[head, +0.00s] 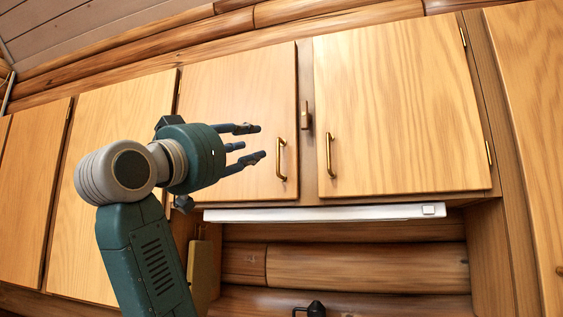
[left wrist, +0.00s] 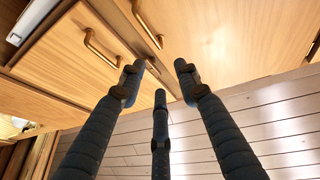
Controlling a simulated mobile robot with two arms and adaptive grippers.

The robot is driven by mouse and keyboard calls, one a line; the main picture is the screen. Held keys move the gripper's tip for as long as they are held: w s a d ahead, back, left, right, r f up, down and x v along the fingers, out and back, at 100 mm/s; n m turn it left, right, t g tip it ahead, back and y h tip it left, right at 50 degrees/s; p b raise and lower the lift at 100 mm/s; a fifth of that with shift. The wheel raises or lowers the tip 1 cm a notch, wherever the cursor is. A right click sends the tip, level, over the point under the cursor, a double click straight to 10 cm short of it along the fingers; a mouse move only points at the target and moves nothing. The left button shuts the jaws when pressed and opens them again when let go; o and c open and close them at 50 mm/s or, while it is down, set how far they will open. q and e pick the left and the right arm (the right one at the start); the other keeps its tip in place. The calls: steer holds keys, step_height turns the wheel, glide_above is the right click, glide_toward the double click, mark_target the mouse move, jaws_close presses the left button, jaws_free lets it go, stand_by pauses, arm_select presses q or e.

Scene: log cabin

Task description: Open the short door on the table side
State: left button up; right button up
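Two short wooden cabinet doors sit side by side on the upper wall, both shut: a left short door (head: 225,85) and a right short door (head: 400,115). The left door has a brass handle (head: 281,160) near its lower right corner. The right door has a brass handle (head: 330,155) near its lower left corner. My left gripper (head: 250,146) is open and empty, its fingers pointing right towards the left door's handle, apparently just short of it. In the left wrist view its spread fingers (left wrist: 160,80) hold nothing, with two brass handles beyond. My right gripper is not in view.
Taller shut doors (head: 110,190) stand to the left, and another wooden panel (head: 535,130) to the right. A white lamp bar (head: 320,212) runs under the short doors. A small brown fitting (head: 305,117) sits between them. Log wall (head: 365,268) shows below.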

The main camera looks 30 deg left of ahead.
mark_target(279, 144)
arm_select(q)
steer(key=p+x, duration=0.1)
steer(key=x, duration=0.3)
steer(key=f+p+x, duration=0.1)
steer(key=p+x, duration=0.1)
steer(key=x, duration=0.1)
steer(key=p+x, duration=0.2)
steer(key=x, duration=0.2)
steer(key=shift+w+f, duration=0.15)
steer(key=shift+w, duration=0.45)
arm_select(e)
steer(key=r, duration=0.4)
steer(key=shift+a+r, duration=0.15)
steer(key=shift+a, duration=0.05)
arm_select(q)
steer(key=shift+s, duration=0.1)
jaws_close()
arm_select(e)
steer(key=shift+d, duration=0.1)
